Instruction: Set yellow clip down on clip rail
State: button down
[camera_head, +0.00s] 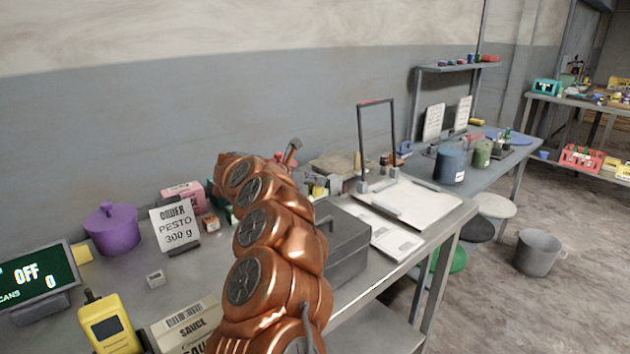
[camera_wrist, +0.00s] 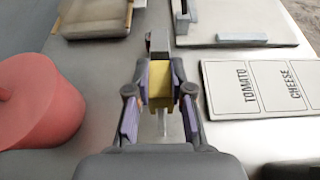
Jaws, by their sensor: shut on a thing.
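The yellow clip (camera_wrist: 161,87) is between the fingers of my gripper (camera_wrist: 160,98) in the wrist view. The gripper is shut on it, above the grey metal table. A small grey piece (camera_wrist: 158,42) shows just beyond the clip; I cannot tell if it belongs to the clip or stands behind it. I cannot make out the clip rail for certain in either view. In the head view my copper-coloured arm covers the middle of the table and hides most of the gripper.
A labelled card (camera_wrist: 262,88) lies to the right of the gripper, with a white board (camera_wrist: 275,22) beyond it. A red lidded pot (camera_wrist: 38,105) stands close on the left. A wooden board (camera_wrist: 98,18) lies at the back left. A grey box (camera_head: 345,255) stands beside my arm.

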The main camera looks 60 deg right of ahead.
jog(key=shift+f+b, duration=0.8)
jog(key=shift+b, duration=0.1)
jog(key=c, duration=1)
grip_release()
jog(key=shift+o, duration=0.2)
jog(key=shift+a+r, duration=0.1)
jog(key=v, duration=1.1)
jog(key=shift+a, duration=0.35)
jog(key=shift+r, duration=0.1)
